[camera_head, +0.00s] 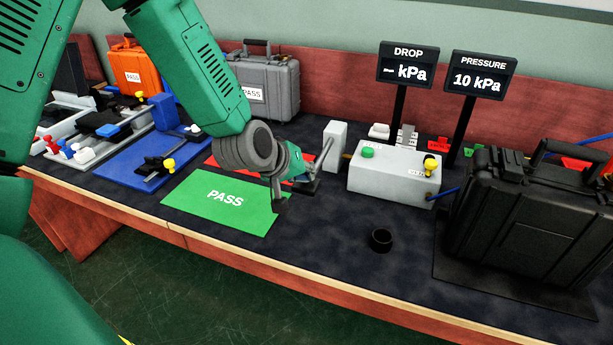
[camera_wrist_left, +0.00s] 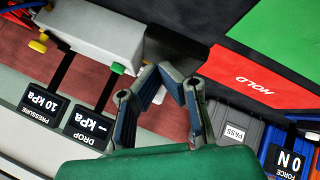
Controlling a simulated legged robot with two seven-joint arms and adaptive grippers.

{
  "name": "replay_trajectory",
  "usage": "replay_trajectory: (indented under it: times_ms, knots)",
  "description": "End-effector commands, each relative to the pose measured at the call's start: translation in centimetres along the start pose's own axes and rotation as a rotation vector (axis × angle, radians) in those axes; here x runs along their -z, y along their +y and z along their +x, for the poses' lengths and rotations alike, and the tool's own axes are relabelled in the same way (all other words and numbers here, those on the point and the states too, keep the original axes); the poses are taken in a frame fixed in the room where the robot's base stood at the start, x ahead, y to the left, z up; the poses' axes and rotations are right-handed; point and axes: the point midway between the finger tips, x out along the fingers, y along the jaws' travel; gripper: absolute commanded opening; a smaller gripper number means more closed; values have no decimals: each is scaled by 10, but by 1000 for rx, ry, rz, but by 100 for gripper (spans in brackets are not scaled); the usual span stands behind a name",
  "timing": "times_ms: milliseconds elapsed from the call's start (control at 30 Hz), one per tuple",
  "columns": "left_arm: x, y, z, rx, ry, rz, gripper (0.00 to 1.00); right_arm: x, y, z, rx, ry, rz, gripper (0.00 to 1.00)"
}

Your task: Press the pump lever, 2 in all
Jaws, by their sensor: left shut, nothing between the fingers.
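My left gripper (camera_head: 290,190) is over the table between the green PASS mat and the white pump block (camera_head: 335,146). In the left wrist view its fingers (camera_wrist_left: 163,74) come together at the tips, with nothing between them. A slim grey rod (camera_head: 323,158), which looks like the pump lever, slants down beside the block, just right of the gripper. Whether the fingers touch it is unclear. The pressure display (camera_head: 478,80) reads 10 kPa, and the drop display (camera_head: 405,66) shows dashes before kPa. My right gripper is not in view.
A light grey control box (camera_head: 393,177) with a green button and yellow knob stands right of the block. A black ring (camera_head: 381,240) lies in front. A large black case (camera_head: 520,222) fills the right. The green PASS mat (camera_head: 212,202) and red HOLD mat (camera_wrist_left: 260,85) are empty.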

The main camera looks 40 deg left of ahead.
Motion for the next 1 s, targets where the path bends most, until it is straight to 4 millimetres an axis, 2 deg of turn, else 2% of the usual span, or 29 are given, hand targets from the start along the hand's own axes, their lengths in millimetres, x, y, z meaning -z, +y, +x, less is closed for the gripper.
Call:
replay_trajectory:
  times_ms: [1000]
  knots:
    - [-8, -7, 9, 1, -3, 0, 0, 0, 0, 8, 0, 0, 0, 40]
